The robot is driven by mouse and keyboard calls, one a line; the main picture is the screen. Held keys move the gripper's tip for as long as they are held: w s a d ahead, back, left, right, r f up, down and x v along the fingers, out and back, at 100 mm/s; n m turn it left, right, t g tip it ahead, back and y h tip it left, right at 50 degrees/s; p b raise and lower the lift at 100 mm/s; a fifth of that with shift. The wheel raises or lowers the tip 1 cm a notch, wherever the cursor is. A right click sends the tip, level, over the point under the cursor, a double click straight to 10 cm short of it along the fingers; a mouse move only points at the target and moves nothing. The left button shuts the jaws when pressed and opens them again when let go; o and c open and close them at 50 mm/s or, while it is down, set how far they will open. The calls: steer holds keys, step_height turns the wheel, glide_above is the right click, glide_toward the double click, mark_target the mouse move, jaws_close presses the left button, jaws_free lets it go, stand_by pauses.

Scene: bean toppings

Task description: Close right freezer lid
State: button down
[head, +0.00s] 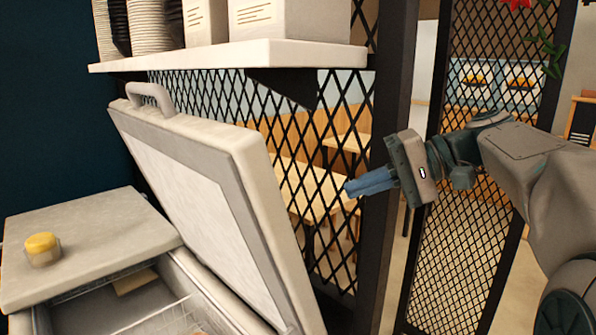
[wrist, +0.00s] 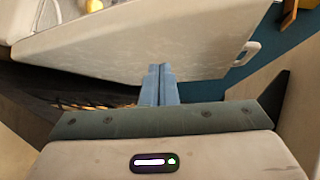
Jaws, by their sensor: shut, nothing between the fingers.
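The right freezer lid (head: 205,205) stands raised and tilted in the head view, with a grey handle (head: 150,96) at its upper left edge. Below it is the open freezer (head: 215,290), with wire baskets inside. My gripper (head: 347,188) is to the right of the lid, apart from it, with its blue fingers together and pointing left. In the wrist view, the fingers (wrist: 160,72) are closed and empty. The pale outer face of the lid (wrist: 140,45) lies ahead of them, and its handle (wrist: 246,54) shows at the right.
The left lid (head: 85,240) lies flat with a yellow-topped jar (head: 43,248) on it. A white shelf (head: 230,55) with stacked cups and boxes hangs above the raised lid. A black mesh partition (head: 320,150) and its post (head: 385,160) stand behind, close to my gripper.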

step_height(320, 180, up, 6)
steer(key=w+d+n+g+y, duration=0.1)
steer(key=n+y, duration=0.1)
steer(key=n, duration=0.1)
steer(key=shift+s+p+x, duration=0.15)
steer(key=shift+s+x, duration=0.35)
steer(key=shift+x, duration=1.6)
steer(key=shift+s+p+x, duration=0.1)
steer(key=shift+s+x, duration=0.35)
steer(key=shift+x, duration=1.65)
steer(key=shift+s+p+x, duration=0.15)
steer(key=shift+s+x, duration=0.35)
steer(key=shift+x, duration=1.65)
steer(key=shift+d+f, duration=0.1)
